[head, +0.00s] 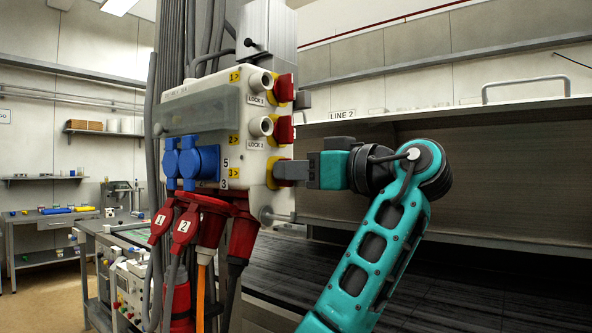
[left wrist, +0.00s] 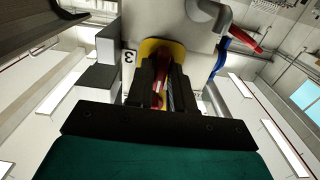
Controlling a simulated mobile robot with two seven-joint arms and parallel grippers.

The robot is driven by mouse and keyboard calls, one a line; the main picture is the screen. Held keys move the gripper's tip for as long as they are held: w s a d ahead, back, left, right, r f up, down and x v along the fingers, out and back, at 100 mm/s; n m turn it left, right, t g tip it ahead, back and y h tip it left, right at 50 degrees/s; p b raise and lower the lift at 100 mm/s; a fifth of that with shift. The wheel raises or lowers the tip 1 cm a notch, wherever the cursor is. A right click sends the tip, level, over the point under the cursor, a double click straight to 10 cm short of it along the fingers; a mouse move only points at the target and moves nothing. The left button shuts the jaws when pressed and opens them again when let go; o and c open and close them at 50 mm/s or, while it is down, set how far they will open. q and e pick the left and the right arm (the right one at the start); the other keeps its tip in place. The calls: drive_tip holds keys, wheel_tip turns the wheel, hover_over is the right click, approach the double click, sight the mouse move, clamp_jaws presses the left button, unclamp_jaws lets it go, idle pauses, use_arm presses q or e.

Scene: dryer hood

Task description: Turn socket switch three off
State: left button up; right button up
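The light grey socket box (head: 205,97) is mounted on a column in the head view. Red switches one (head: 284,88) and two (head: 284,130) stick out on its right side, each on a yellow plate. Socket switch three sits below them; my left gripper (head: 289,171) hides most of it, leaving its yellow plate in sight. In the left wrist view the red handle of socket switch three (left wrist: 160,88) lies between the black fingers of my left gripper (left wrist: 164,84), which look closed on it. A "3" label is beside it. My right gripper is in neither view.
Blue sockets (head: 198,162) are on the box front. Red plugs (head: 186,226) and cables hang below. A wide grey hood with a "LINE 2" sign (head: 342,114) stands behind my arm. A side table with equipment is at the left.

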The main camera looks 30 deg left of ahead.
use_arm(q)
clamp_jaws()
drive_tip(key=n+b, duration=0.2)
drive_tip(key=n, duration=0.4)
drive_tip(key=n+b, duration=0.1)
drive_tip(key=n, duration=0.5)
drive_tip(key=n+b, duration=0.2)
drive_tip(key=n, duration=0.4)
drive_tip(key=shift+s+f+b, duration=0.2)
drive_tip(key=shift+s+b, duration=0.05)
drive_tip(key=shift+b, duration=0.1)
idle(0.6)
drive_tip(key=shift+o, duration=1.9)
unclamp_jaws()
drive_tip(key=shift+d, duration=0.1)
